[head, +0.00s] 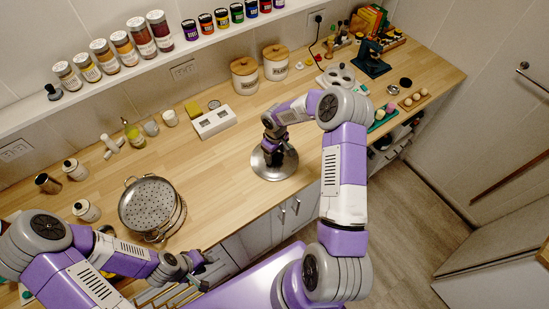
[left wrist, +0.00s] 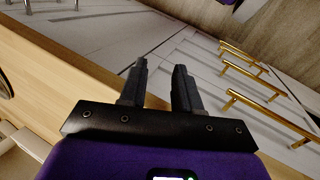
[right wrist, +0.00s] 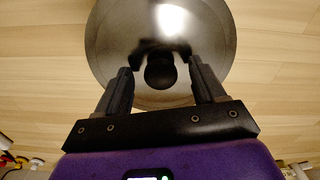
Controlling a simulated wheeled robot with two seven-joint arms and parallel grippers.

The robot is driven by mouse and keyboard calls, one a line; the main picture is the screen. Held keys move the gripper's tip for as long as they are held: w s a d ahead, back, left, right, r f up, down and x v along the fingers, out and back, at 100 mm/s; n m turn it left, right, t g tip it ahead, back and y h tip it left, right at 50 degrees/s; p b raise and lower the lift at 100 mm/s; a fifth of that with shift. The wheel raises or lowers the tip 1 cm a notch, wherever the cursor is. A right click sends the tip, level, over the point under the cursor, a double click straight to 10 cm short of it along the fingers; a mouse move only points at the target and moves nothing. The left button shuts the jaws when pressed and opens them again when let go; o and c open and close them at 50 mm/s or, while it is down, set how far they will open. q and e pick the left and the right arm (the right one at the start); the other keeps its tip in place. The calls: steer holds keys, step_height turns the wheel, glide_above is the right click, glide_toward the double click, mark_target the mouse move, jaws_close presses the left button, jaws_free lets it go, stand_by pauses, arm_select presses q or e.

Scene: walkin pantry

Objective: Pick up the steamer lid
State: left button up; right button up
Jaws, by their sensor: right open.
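The steamer lid (head: 264,170) is a round, shiny metal disc lying on the wooden counter near its front edge. In the right wrist view the lid (right wrist: 110,45) shows its black knob (right wrist: 160,74) in the middle. My right gripper (head: 273,155) is above the lid, pointing down. In the right wrist view my right gripper (right wrist: 160,75) is open, with its fingers on either side of the knob; I cannot tell whether they touch it. My left gripper (head: 197,272) is by the counter's front edge, away from the lid. In the left wrist view it (left wrist: 160,72) is open and empty.
A metal steamer pot with a perforated insert (head: 151,203) stands on the counter to the left. A white scale-like box (head: 213,122) and two canisters (head: 245,76) stand behind the lid. Drawers with gold handles (left wrist: 252,100) are below the counter. Counter around the lid is clear.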

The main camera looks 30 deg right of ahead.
steer(key=c, duration=1.2)
steer(key=shift+c, duration=0.2)
